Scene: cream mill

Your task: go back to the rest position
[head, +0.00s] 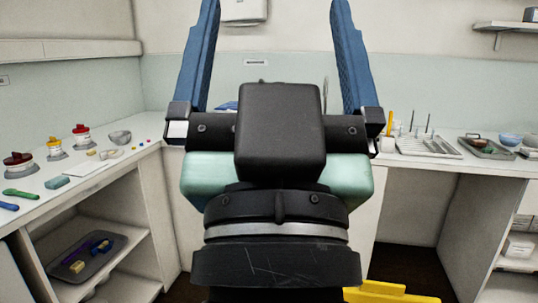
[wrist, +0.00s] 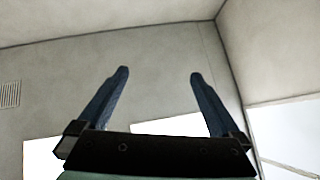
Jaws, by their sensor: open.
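My gripper (head: 273,20) is raised upright in the middle of the head view, close to the camera. Its two blue fingers stand wide apart and point up, with nothing between them. In the wrist view my gripper (wrist: 160,78) is also open and empty, against the upper walls and ceiling. My wrist and gripper body hide the middle of the back counter and part of a blue thing behind the left finger.
The left counter (head: 100,176) holds several small jars, a grey bowl (head: 120,138) and tools. A tray (head: 72,262) lies on the shelf below. The right counter (head: 480,163) carries a rack (head: 428,148) and bowls. A yellow thing (head: 390,293) shows at the bottom.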

